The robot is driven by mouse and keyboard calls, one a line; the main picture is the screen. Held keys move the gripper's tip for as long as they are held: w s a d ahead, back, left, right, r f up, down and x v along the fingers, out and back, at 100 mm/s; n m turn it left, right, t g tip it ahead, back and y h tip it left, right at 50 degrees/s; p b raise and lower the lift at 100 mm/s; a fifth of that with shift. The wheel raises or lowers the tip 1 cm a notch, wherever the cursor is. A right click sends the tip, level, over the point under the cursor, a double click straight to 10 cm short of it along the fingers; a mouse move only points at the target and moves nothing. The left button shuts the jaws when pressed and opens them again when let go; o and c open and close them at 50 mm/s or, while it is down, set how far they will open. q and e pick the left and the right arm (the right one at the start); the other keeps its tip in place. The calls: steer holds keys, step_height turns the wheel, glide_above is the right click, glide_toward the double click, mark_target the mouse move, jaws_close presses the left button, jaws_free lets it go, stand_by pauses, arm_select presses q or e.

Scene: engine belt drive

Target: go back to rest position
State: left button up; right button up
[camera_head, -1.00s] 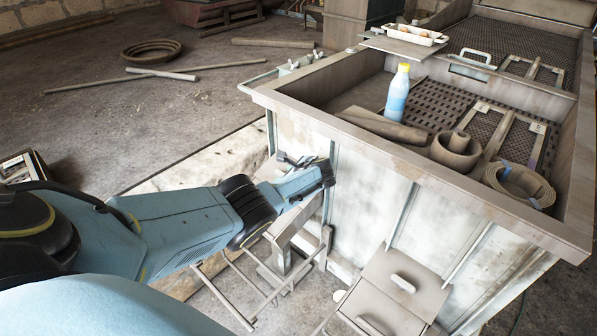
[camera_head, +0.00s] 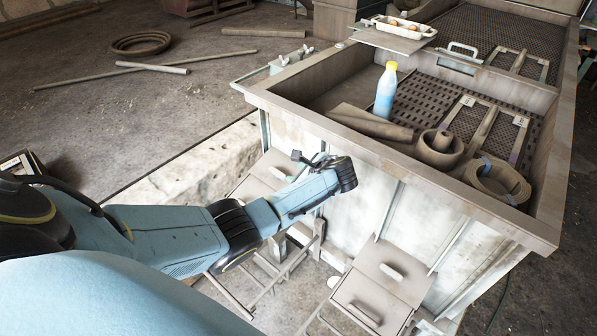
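My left arm comes in from the left and reaches to the side of the bench. My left gripper (camera_head: 308,160) is at its end, in front of the bench's pale side wall and below its rim. Only a small dark part of it shows past my wrist, so its fingers cannot be made out. I see nothing held in it. My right gripper is not in view.
The workbench (camera_head: 400,160) has a raised rim. On it are a blue bottle with a yellow cap (camera_head: 386,92), brown rings (camera_head: 438,149), a coil (camera_head: 497,180) and a tray (camera_head: 404,27). Boxes with handles (camera_head: 380,285) stand below. Rods and a belt coil (camera_head: 141,43) lie on open floor.

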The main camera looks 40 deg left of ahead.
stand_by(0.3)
arm_select(q)
steer(key=s+d+f+n+h, duration=0.3)
steer(key=s+d+n, duration=0.15)
steer(key=s, duration=0.35)
steer(key=s+d+f+n+h, duration=0.3)
steer(key=s+d, duration=0.3)
steer(key=s, duration=0.2)
steer(key=s+d+r+n+h, duration=0.25)
steer(key=s+r+n, duration=0.2)
steer(key=s, duration=0.45)
steer(key=s+d+r+n+h, duration=0.25)
steer(key=s+r, duration=0.25)
steer(key=s, duration=0.3)
step_height(320, 180, down, 29)
steer(key=s+b, duration=0.1)
steer(key=b, duration=0.6)
steer(key=s+a+f+g+b, duration=0.1)
steer(key=s+f+b, duration=0.2)
steer(key=s+f, duration=0.5)
steer(key=s+a+f+g+b, duration=0.1)
steer(key=s+f+b, duration=0.3)
steer(key=s+f, duration=0.5)
step_height(320, 180, down, 8)
steer(key=shift+s+a+r+y, duration=0.1)
steer(key=shift+s+a+y, duration=0.1)
steer(key=shift+a+y, duration=0.2)
